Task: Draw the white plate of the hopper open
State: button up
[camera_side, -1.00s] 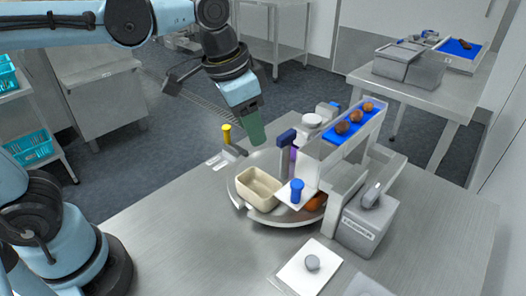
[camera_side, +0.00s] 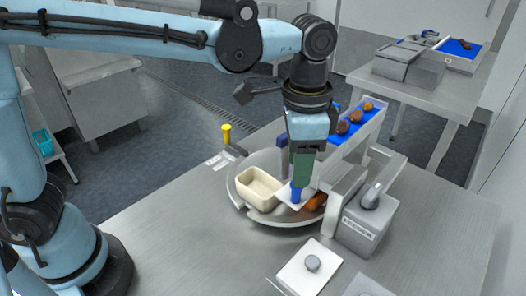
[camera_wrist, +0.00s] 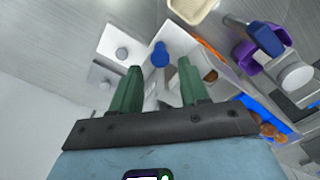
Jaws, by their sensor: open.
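The white plate (camera_side: 283,194) of the hopper juts out at the front of the white hopper housing (camera_side: 345,161), beside the cream tray. Its upright blue knob (camera_side: 296,195) also shows in the wrist view (camera_wrist: 160,55). My gripper (camera_side: 301,182) points down over the knob, and its green fingers hide part of it in the side view. In the wrist view my gripper (camera_wrist: 159,76) is open, with the knob showing in line with the gap between the fingertips. I cannot tell whether the fingers straddle it or stop just above.
The cream tray (camera_side: 243,190) sits on the round turntable (camera_side: 258,220) left of the plate. Dates lie on the blue chute (camera_side: 352,138). A grey box with a lever (camera_side: 366,226) stands right. The front-left bench is clear.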

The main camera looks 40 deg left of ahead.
jog(key=shift+f, duration=3.1)
grip_shut()
